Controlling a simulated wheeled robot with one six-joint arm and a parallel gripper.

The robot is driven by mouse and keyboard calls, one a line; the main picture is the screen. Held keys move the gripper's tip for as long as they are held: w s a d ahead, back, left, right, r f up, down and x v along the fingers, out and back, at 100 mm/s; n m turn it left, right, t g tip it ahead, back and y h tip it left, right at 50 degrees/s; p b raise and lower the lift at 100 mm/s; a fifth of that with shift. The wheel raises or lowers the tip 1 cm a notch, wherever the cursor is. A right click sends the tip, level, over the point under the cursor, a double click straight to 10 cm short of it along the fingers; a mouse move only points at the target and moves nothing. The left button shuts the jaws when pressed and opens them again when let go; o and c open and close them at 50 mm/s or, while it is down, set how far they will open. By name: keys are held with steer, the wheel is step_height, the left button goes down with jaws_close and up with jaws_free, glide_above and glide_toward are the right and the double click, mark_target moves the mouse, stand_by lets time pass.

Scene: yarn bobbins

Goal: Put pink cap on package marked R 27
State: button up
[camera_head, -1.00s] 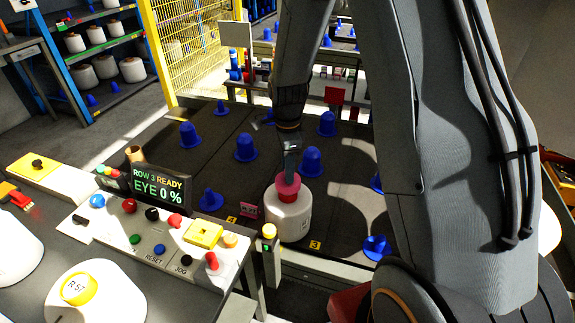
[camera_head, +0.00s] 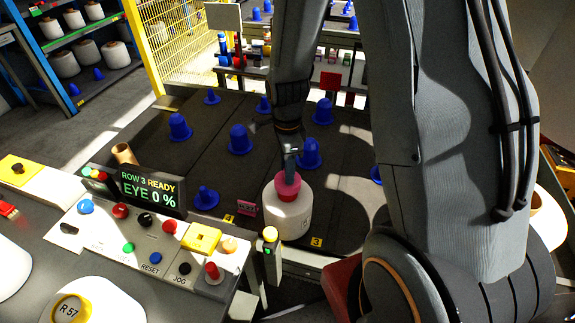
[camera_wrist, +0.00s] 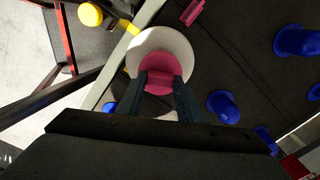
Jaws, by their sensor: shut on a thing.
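The pink cap (camera_head: 287,185) sits at the top of a white yarn package (camera_head: 289,218) on the dark platform, near its front edge by a yellow 3 label. My gripper (camera_head: 289,170) points down and is shut on the pink cap. In the wrist view the two fingers grip the pink cap (camera_wrist: 160,78), with the white package (camera_wrist: 160,43) right below and around it. I cannot tell whether the cap is fully seated. A small pink sign (camera_head: 246,208) stands left of the package; its text is too small to read surely.
Several blue cones (camera_head: 238,139) stand on the platform behind and left of the package. A control panel (camera_head: 150,235) with buttons and a display (camera_head: 148,191) reading "ROW 3 READY EYE 0 %" is at front left. A package marked R 57 (camera_head: 105,303) stands in the foreground.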

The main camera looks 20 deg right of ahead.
steer(key=shift+f+b, duration=0.5)
steer(key=shift+f, duration=1)
